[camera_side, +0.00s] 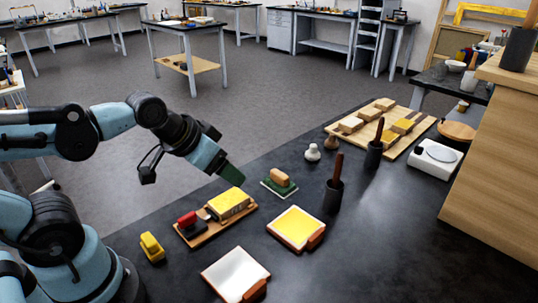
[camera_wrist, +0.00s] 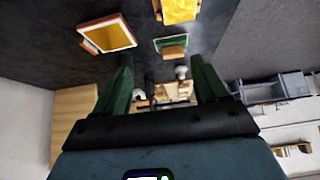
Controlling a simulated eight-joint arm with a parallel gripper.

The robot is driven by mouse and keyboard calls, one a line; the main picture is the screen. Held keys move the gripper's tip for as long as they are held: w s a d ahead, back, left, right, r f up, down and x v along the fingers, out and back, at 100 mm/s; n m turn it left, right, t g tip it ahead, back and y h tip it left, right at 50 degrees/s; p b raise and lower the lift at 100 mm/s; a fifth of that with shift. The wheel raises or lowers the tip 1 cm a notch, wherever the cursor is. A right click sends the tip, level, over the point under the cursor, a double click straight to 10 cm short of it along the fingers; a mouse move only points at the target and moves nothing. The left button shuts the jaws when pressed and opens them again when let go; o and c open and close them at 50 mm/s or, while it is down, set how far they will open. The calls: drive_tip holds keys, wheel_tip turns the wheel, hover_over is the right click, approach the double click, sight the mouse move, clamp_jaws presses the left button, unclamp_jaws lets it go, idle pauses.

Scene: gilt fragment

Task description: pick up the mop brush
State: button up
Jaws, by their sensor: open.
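I cannot tell for certain which item is the mop brush. Brown-handled tools stand upright in a near dark cup (camera_side: 332,197) and a far dark cup (camera_side: 374,155). A small white knobbed piece (camera_side: 312,152) and a small brown one (camera_side: 331,143) stand close by; the white piece also shows in the wrist view (camera_wrist: 181,72). My gripper (camera_side: 232,174) hangs above the left rear edge of the dark table, left of a tan-topped green piece (camera_side: 280,183). In the wrist view its green fingers (camera_wrist: 160,62) are apart, with nothing gripped between them.
A wooden tray (camera_side: 217,229) bears a yellow block and a red-and-black piece; a loose yellow block (camera_side: 152,246) lies left. A yellow pad (camera_side: 296,228) and white pad (camera_side: 235,274) lie in front. A board (camera_side: 398,150), white scale (camera_side: 434,158) and wooden cabinet (camera_side: 500,185) are right.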

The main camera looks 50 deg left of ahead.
drive_tip(key=c, duration=0.4)
